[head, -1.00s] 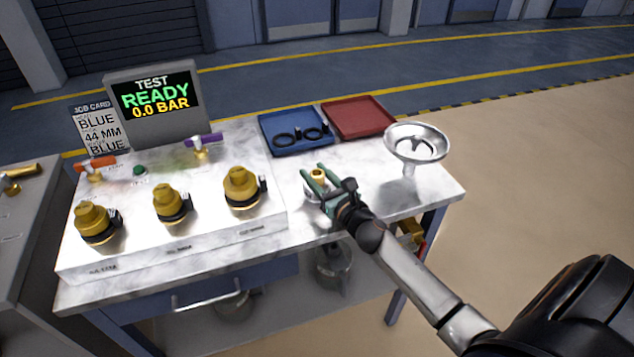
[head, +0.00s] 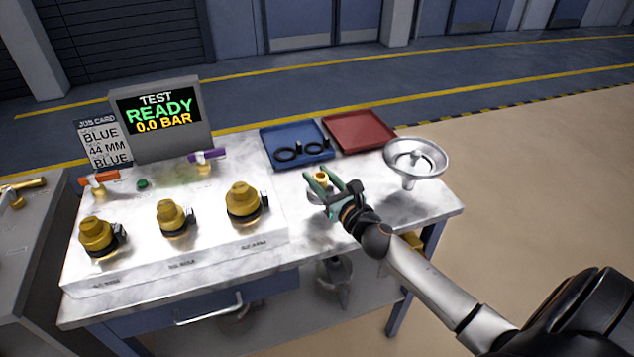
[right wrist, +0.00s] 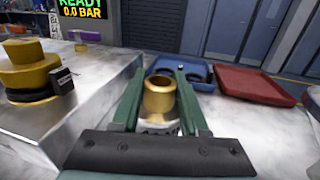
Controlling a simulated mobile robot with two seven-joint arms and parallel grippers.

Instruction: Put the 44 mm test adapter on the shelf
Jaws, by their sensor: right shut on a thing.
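My right gripper (head: 325,190) is shut on a hollow brass cylinder with a silvery lower part (head: 320,179), over the front right of the bench. The brass cylinder also shows upright between the green fingers in the right wrist view (right wrist: 159,97). I cannot read a size on it, and its bottom is hidden. Three brass caps with black clamps, left (head: 97,234), middle (head: 171,214) and right (head: 242,198), stand on the white block. The lower shelf (head: 290,325) shows under the bench. My left gripper is not in view.
A blue tray (head: 268,146) with black rings and a red tray (head: 360,132) lie at the back. A silver funnel (head: 415,160) stands at the right. A metal vessel (head: 335,280) is under the bench. A screen (head: 158,110) reads TEST READY 0.0 BAR.

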